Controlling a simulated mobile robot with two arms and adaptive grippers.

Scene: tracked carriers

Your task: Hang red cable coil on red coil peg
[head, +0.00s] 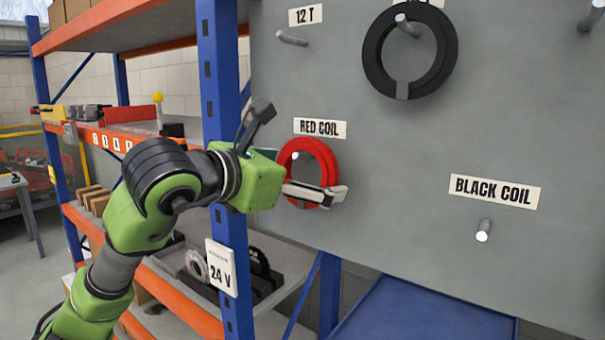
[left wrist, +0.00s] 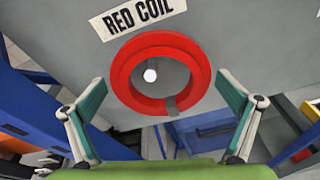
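The red cable coil (head: 326,158) is a thick red ring with a grey band at its lower part, below the RED COIL label (head: 320,127). The pale end of the red coil peg (head: 295,156) shows inside its hole, so the ring is around the peg. In the left wrist view the coil (left wrist: 201,80) surrounds the peg end (left wrist: 150,76), which sits up and left in the hole. I cannot tell whether ring and peg touch. My left gripper (head: 300,152) is open, its fingers spread either side of the coil and apart from it in the wrist view (left wrist: 161,80).
A black coil (head: 440,68) hangs at the upper right of the grey panel (head: 390,180). The BLACK COIL peg (head: 483,230) and the 12 T peg (head: 291,38) are bare. A blue rack post (head: 222,75) stands close behind my left arm.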

